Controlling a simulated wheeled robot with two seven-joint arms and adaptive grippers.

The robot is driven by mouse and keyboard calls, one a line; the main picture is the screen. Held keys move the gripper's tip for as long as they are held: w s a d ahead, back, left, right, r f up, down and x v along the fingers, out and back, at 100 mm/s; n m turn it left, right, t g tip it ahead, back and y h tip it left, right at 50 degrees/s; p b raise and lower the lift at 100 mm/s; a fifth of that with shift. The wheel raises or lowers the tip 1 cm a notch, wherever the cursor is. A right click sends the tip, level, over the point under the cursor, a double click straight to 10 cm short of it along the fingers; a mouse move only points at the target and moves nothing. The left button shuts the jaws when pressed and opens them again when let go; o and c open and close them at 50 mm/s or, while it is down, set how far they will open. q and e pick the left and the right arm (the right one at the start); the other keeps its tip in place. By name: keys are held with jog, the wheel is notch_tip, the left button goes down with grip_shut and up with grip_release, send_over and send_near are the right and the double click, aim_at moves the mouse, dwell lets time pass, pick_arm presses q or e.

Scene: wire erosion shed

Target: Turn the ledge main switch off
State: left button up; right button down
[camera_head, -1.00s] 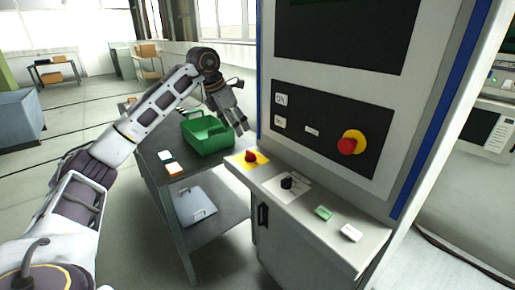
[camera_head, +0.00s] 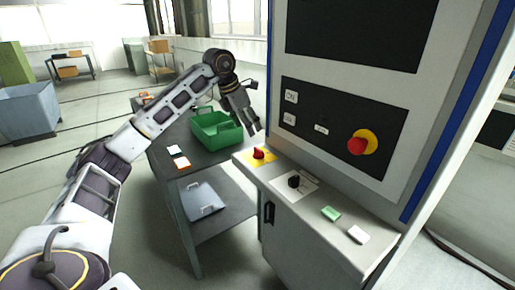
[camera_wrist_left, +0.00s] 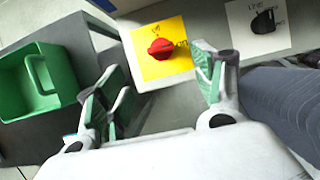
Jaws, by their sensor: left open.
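The main switch is a red rotary knob (camera_head: 259,153) on a yellow plate at the left end of the machine's ledge. In the left wrist view the knob (camera_wrist_left: 161,48) lies ahead, between the lines of the fingers; small black lettering on the yellow plate (camera_wrist_left: 143,68) is hard to read. My left gripper (camera_head: 255,130) is open and empty, just above and behind the knob in the head view. In the left wrist view its fingers (camera_wrist_left: 160,75) are spread wide, with no visible contact on the knob.
On the ledge (camera_head: 320,228) are a black rotary knob (camera_head: 294,181), a green block (camera_head: 331,213) and a white one (camera_head: 357,234). A red emergency button (camera_head: 357,146) sits on the panel above. A green bin (camera_head: 212,135) stands on the grey table at left.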

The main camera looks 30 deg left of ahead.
aim_at(258, 149)
pick_arm(q)
jog(key=x, duration=1)
jog(key=shift+x, duration=0.85)
pick_arm(e)
jog(key=shift+w+a, duration=0.15)
jog(key=shift+a, duration=0.1)
pick_arm(q)
jog(key=shift+w, duration=0.1)
jog(key=shift+r, duration=0.1)
jog(key=c, duration=1)
pick_arm(e)
jog(key=shift+w, duration=0.65)
pick_arm(q)
jog(key=shift+a, duration=0.1)
